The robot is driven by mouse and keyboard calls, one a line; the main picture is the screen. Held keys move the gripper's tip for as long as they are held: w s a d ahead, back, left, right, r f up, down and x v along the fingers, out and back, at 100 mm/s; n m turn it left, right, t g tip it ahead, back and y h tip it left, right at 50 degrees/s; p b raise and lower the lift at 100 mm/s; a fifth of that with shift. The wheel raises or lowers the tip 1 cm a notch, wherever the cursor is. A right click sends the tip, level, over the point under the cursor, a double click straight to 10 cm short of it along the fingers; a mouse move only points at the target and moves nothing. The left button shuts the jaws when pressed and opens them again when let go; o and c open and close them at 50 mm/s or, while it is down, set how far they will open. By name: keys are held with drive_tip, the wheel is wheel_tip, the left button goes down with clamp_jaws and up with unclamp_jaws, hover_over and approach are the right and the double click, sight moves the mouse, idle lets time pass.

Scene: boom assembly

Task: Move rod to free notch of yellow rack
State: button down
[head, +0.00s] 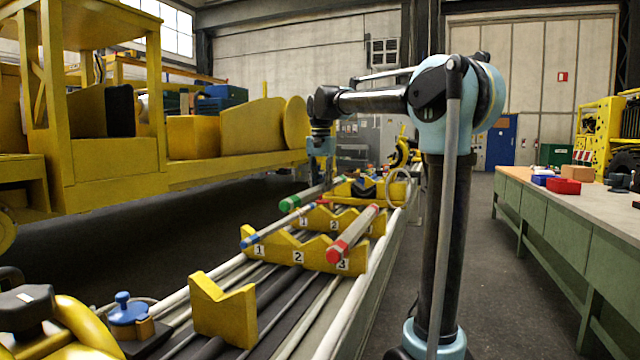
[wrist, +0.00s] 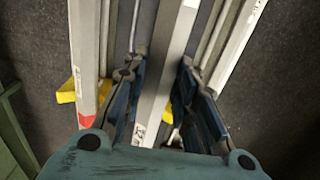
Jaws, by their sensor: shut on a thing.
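My gripper (head: 321,172) is at the far end of the reach, fingers down, over the rod with a green end (head: 290,203). In the wrist view, the fingers of my gripper (wrist: 155,95) are on both sides of a pale grey rod (wrist: 164,75); its ends are out of sight there. The yellow rack (head: 278,250) has notches marked 1, 2 and 3. A rod with a blue end (head: 250,240) lies in notch 1. A rod with red ends (head: 352,235) lies in notch 3, and it also shows in the wrist view (wrist: 84,50). Notch 2 looks empty.
A single yellow V-block (head: 224,308) stands nearer on the rails. A large yellow machine (head: 110,165) fills the left side. A green workbench (head: 570,220) with a red box (head: 563,186) stands at the right, across an open floor aisle (head: 480,270).

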wheel_tip(320, 180, down, 8)
drive_tip(key=shift+r, duration=0.25)
idle(1.0)
drive_tip(key=shift+s, duration=0.1)
idle(0.8)
drive_tip(key=shift+f, duration=1.65)
drive_tip(key=c, duration=1.2)
unclamp_jaws()
